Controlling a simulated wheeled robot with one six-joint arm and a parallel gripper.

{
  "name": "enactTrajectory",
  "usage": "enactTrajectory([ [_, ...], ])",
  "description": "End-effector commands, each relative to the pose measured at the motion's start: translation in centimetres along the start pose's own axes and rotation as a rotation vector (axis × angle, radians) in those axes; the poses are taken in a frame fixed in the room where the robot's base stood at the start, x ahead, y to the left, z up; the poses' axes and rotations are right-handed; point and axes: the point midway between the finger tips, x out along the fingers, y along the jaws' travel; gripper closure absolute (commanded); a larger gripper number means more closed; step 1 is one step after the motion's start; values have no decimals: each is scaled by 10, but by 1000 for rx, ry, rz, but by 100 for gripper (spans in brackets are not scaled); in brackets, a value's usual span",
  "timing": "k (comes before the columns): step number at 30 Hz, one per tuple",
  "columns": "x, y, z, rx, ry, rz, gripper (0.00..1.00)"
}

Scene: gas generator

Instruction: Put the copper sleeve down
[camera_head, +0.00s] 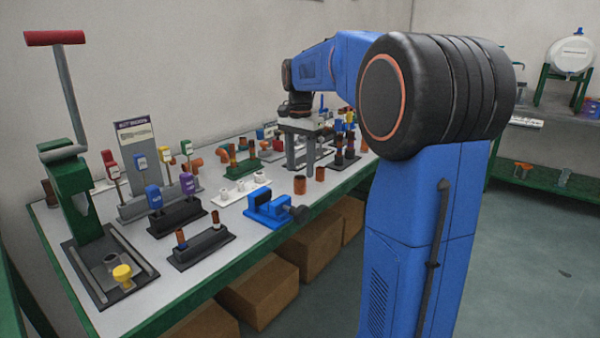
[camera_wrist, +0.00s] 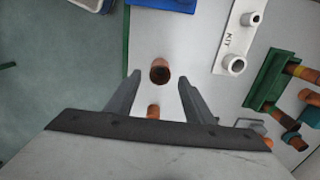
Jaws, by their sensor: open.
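Two copper sleeves stand on the grey bench near its front edge. One sleeve (camera_head: 300,185) is nearer the blue vise; in the wrist view this sleeve (camera_wrist: 159,71) appears upright with its dark bore facing up, between my fingertips with clear gaps both sides. The other sleeve (camera_head: 320,174) is to its right; what looks like this one (camera_wrist: 153,111) shows lower between the fingers, partly hidden by my gripper's body. My gripper (camera_head: 302,164) points down over the bench. Its fingers are spread in the wrist view (camera_wrist: 159,80) and touch neither sleeve visibly.
The blue vise (camera_head: 270,208) stands at the front edge. A white kit tray (camera_head: 228,199) and a green rack (camera_head: 241,173) with copper fittings stand behind. Black racks and a green press (camera_head: 70,190) are at the left. Bare bench lies around the sleeves.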

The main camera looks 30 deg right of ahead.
Motion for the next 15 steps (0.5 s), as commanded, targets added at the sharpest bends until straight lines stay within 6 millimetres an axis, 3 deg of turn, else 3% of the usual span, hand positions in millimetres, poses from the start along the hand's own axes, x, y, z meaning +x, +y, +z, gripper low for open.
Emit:
enactTrajectory([
  [9, -62, -1, 0, 0, 1, -2, 52],
  [15, -86, -1, 0, 0, 1, -1, 52],
])
